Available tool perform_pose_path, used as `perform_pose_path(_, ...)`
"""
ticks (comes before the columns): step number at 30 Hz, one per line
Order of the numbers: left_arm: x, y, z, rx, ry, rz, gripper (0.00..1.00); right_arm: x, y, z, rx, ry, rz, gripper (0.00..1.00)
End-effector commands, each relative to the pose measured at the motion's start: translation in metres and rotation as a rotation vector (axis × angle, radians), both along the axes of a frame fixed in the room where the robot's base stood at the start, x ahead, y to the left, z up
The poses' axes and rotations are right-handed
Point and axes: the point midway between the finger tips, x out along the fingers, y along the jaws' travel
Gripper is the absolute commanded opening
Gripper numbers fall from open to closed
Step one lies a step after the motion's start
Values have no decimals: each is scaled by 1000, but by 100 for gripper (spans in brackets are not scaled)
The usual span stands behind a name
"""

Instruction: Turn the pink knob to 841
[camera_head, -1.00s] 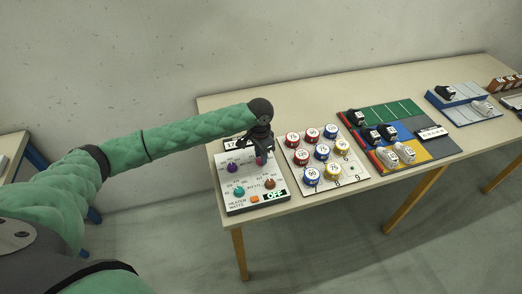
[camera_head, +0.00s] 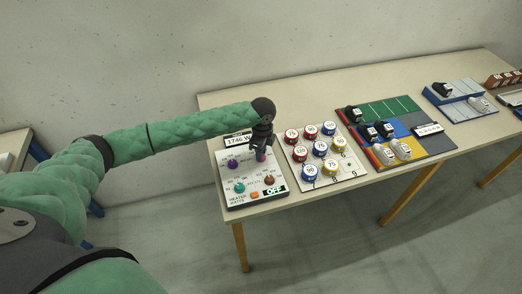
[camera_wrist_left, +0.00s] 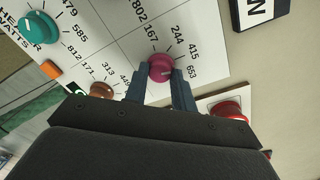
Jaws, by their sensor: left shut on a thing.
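The pink knob (camera_wrist_left: 160,68) sits on the white control panel (camera_wrist_left: 105,45) among printed numbers; 167, 244, 415 and 653 can be read near it. It has a short light mark, but I cannot tell surely which number it points to. In the head view a little of the pink knob (camera_head: 261,157) shows under my left gripper (camera_head: 259,154). In the wrist view the fingers of my left gripper (camera_wrist_left: 162,82) are on either side of the knob, shut on it. My right gripper is not in view.
The panel also has a purple knob (camera_head: 232,164), a teal knob (camera_head: 239,187), a brown knob (camera_head: 269,180), an orange button (camera_head: 254,195) and an OFF sign (camera_head: 275,189). A display (camera_head: 238,140) reads 1746 W. A board of round red, blue and yellow pieces (camera_head: 301,153) stands close on the right.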

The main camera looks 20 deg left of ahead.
Motion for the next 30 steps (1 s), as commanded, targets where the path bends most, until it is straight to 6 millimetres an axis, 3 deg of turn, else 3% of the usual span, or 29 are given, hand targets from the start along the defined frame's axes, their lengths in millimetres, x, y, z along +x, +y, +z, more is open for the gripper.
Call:
perform_pose_path(7, 1, 1, 2, 2, -2, -232, 3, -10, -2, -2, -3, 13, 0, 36)
perform_pose_path(30, 1, 0, 2, 2, -4, -940, 3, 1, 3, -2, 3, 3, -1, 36)
